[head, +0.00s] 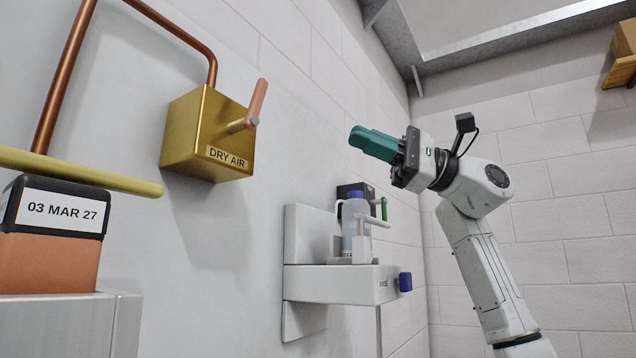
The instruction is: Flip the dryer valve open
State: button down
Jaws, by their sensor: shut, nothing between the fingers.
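The dryer valve appears as a brass box (205,135) on the left wall, with a label reading "DRY AIR" (227,157). A copper-coloured lever (256,103) sits on a short stem on its right face and points up, tilted slightly right. My gripper (354,140), with green fingers, is shut and empty. It is in the air to the right of the valve in the picture, well apart from the lever. How far each is in depth is hard to tell.
A copper pipe (190,42) runs into the brass box. A yellow bar (80,171) crosses above a dated block (62,212) at lower left. A white wall shelf (335,283) carries a bottle (354,215) and small fittings below my gripper. A wooden shelf (620,72) is at upper right.

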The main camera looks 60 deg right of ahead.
aim_at(249, 122)
jog(key=k, duration=1)
